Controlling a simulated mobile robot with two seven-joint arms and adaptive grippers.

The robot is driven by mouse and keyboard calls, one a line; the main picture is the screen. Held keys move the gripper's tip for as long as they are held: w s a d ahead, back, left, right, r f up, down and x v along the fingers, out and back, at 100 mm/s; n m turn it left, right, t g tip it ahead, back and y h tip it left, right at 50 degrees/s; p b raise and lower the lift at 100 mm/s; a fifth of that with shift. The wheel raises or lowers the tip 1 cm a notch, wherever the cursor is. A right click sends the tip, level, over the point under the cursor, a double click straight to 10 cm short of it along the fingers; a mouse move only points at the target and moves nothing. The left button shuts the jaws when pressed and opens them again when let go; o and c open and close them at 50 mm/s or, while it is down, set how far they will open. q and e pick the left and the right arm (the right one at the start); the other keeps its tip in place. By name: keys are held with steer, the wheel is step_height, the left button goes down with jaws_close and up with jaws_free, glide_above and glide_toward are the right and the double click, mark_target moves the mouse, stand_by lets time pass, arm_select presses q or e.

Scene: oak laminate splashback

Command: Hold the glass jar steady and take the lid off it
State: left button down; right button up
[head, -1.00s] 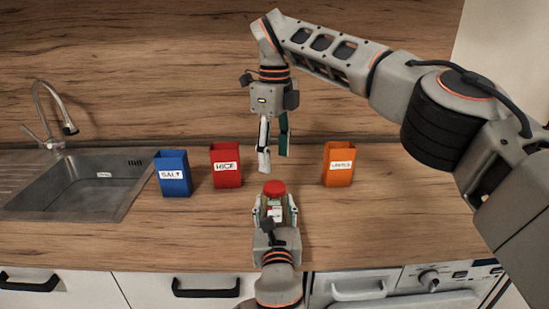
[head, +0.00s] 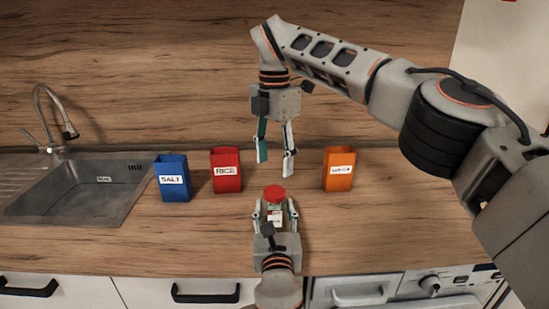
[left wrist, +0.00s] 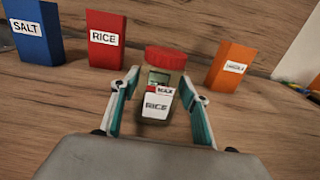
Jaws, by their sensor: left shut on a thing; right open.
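The glass jar (head: 274,213) stands upright on the counter, with a label that reads RICE in the left wrist view (left wrist: 157,104). Its red lid (head: 274,193) sits on top of it and also shows in the left wrist view (left wrist: 166,57). My left gripper (head: 274,218) is low at the front, shut on the jar's body with one finger on each side. My right gripper (head: 276,166) points down above and slightly behind the lid, open and empty, apart from the lid.
A blue SALT container (head: 173,178), a red RICE container (head: 226,170) and an orange container (head: 339,169) stand behind the jar. A sink (head: 75,185) with a faucet (head: 55,115) is at the left.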

mark_target(274, 191)
steer(key=m, duration=0.3)
steer(key=shift+m, duration=0.4)
steer(key=m, duration=1.3)
steer(key=shift+f+m, duration=0.3)
steer(key=shift+f, duration=3.7)
